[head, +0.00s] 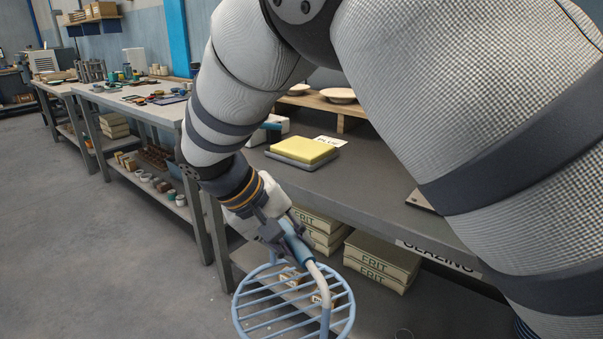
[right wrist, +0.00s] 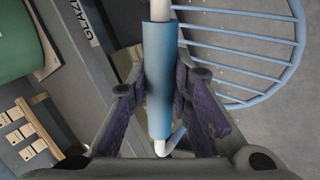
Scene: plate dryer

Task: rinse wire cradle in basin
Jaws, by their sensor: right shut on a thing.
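The wire cradle (head: 262,312) is a light blue round rack of parallel bars with a bent white stem and a blue grip. My right gripper (head: 281,233) is shut on the blue grip and holds the cradle in front of the glazing table, above the floor. In the right wrist view the fingers (right wrist: 160,100) close on both sides of the blue grip, and part of the cradle's ring (right wrist: 290,62) shows at the upper right. No basin can be made out for certain; a green rounded thing (right wrist: 22,42) is cut off at the upper left. My left gripper is not in view.
The table (head: 370,185) carries a yellow sponge-like block (head: 301,149) on a grey base, and plates (head: 339,95) on a wooden board. Boxes marked FRIT (head: 382,258) sit on its lower shelf. Further benches (head: 130,100) stand at the left. The floor (head: 90,240) at left is clear.

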